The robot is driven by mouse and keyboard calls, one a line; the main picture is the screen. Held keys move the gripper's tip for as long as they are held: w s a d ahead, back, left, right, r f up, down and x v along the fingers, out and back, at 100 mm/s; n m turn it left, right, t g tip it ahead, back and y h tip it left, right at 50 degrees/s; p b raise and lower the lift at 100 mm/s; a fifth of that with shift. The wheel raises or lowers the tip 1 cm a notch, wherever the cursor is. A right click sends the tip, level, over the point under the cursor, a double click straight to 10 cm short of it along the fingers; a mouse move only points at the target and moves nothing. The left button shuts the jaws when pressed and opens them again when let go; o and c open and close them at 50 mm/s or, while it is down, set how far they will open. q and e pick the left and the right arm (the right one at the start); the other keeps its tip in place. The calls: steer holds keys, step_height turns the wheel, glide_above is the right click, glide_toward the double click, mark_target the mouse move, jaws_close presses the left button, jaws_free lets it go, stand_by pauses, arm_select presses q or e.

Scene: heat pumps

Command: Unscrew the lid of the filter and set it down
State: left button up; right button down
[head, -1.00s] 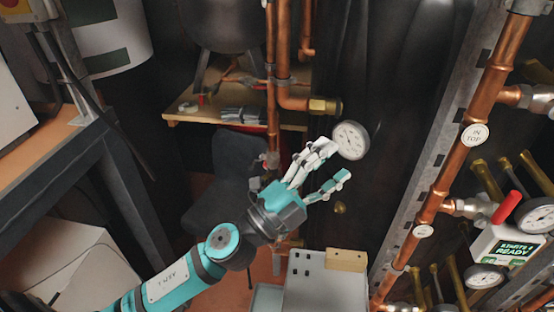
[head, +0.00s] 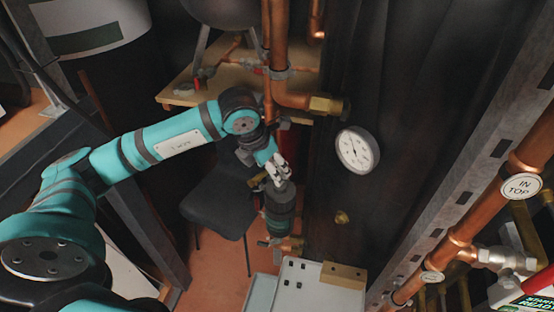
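A dark cylinder, which looks like the filter (head: 279,222), stands upright below the vertical copper pipe, just above a brass and copper fitting. Its grey, rounded top, which looks like the lid (head: 284,193), faces up towards me. My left gripper (head: 279,178) is at the upper edge of this top, with its pale fingers close together and pointing down. I cannot tell whether the fingers touch the lid or grip it. The far side of the filter is hidden. My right gripper is out of view.
A round pressure gauge (head: 358,150) is right of the gripper. A black chair (head: 217,205) stands behind and left of the filter. A grey box (head: 318,288) is below. Labelled copper pipes (head: 498,200) and valves crowd the right side.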

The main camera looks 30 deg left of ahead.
mark_target(274, 195)
arm_select(q)
steer(key=shift+s+d+f+b, duration=0.1)
steer(key=shift+d+f+b, duration=0.1)
steer(key=shift+f+b, duration=0.55)
steer(key=x, duration=0.3)
steer(key=shift+f+b, duration=0.1)
steer(key=shift+b, duration=0.25)
steer(key=b+x, duration=0.3)
steer(key=shift+w+f+b, duration=0.3)
steer(key=shift+b, duration=0.05)
steer(key=shift+c, duration=1.1)
steer(key=c, duration=0.9)
steer(key=shift+d+n, duration=0.15)
steer(key=shift+n, duration=0.15)
jaws_close()
steer(key=shift+n+y+b, duration=0.4)
steer(key=shift+n+y, duration=0.2)
steer(key=shift+n, duration=0.8)
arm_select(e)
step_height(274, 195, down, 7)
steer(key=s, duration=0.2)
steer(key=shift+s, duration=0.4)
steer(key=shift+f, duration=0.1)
